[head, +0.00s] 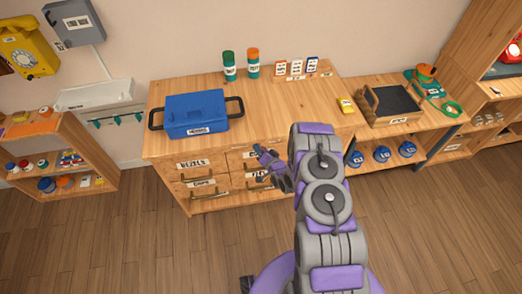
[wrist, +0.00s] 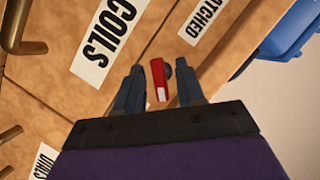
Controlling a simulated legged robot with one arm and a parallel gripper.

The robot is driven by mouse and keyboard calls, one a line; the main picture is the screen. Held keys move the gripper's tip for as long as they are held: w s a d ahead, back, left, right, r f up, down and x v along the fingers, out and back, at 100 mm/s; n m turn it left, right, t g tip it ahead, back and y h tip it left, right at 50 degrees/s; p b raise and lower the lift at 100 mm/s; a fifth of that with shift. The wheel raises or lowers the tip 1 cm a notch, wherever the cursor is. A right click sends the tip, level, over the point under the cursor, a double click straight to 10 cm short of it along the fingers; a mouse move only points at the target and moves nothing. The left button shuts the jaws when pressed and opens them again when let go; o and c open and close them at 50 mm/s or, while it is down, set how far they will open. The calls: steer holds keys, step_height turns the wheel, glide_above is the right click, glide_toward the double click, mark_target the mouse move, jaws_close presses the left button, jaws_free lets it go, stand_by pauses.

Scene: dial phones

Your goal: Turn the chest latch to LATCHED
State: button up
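A small red latch handle (wrist: 158,80) with a pale end shows in the wrist view, beside a round grey pivot (wrist: 168,71). It lies nearly along the direction of my fingers. In the head view my gripper (head: 264,156) is at the front of the wooden chest (head: 300,110), and the latch is hidden there.
A drawer label reading COILS (wrist: 102,40) and a brass pull (wrist: 20,25) are left of the fingers. A blue toolbox (head: 195,113) stands on the chest top. Green and orange bottles (head: 229,66) stand at the back. The wooden floor (head: 120,235) in front is clear.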

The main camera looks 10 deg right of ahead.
steer(key=shift+c, duration=0.2)
jaws_close()
stand_by(0.3)
steer(key=n+p, duration=0.1)
steer(key=n+h+p, duration=0.1)
steer(key=shift+a+r+n+h, duration=0.15)
steer(key=shift+n+h, duration=0.15)
steer(key=shift+n, duration=0.1)
steer(key=n+h+p, duration=0.2)
steer(key=n, duration=0.1)
steer(key=shift+a+n+g+h+p, duration=0.15)
steer(key=shift+n+g+h+p, duration=0.15)
steer(key=shift+g+p, duration=0.1)
steer(key=n+h, duration=0.2)
steer(key=n, duration=0.1)
steer(key=shift+a+p, duration=0.1)
steer(key=shift+p, duration=0.25)
steer(key=shift+n+t+h, duration=0.4)
steer(key=shift+n+h, duration=0.5)
steer(key=shift+n, duration=0.5)
